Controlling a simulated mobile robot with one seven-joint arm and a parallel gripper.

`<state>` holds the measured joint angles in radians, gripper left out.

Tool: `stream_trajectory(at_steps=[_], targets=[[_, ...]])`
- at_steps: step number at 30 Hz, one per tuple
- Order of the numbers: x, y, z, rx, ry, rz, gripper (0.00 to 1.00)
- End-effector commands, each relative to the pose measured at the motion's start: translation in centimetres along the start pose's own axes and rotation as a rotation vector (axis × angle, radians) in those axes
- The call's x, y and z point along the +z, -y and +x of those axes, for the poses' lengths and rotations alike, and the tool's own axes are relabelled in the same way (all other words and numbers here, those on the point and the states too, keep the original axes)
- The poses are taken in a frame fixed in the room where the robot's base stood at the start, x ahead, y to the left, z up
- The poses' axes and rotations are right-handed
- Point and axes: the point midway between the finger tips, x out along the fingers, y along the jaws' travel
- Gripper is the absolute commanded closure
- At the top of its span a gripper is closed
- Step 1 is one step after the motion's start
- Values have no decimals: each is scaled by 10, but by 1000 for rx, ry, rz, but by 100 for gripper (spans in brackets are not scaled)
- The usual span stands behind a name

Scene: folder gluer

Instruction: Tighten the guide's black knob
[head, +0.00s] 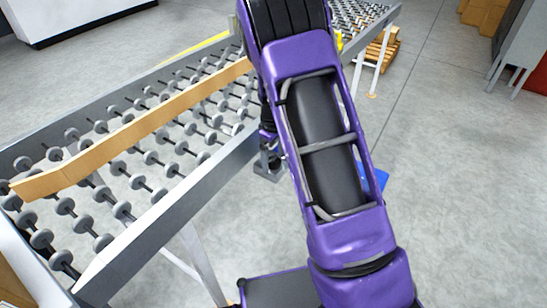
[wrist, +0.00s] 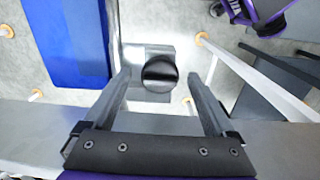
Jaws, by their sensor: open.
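The round black knob (wrist: 160,74) shows in the wrist view, on a pale grey metal block (wrist: 138,101). My gripper (wrist: 159,76) is open, with one finger to the left of the knob and one to the right in the picture. Gaps show on both sides, and the fingers do not appear to touch it. I cannot tell how far the fingertips are from it in depth. In the head view a long tan guide bar (head: 130,130) lies slantwise over the roller conveyor.
The conveyor's grey side rail (head: 170,213) runs along its near side, and in the wrist view a grey rail (wrist: 40,118) crosses behind the fingers. A blue object (wrist: 68,40) stands at upper left. White legs (wrist: 255,75) stand at right. Open floor (head: 455,190) lies right of my arm.

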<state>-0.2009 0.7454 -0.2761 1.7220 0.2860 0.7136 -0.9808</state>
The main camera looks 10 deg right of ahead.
Motion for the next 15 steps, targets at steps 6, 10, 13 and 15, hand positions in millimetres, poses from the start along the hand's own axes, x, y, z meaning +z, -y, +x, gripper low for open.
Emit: stream_trajectory(at_steps=[6, 10, 13, 15], targets=[[0, 0, 0, 0, 0, 0, 21], [0, 0, 0, 0, 0, 0, 44], [0, 0, 0, 0, 0, 0, 62], [0, 0, 0, 0, 0, 1, 75]])
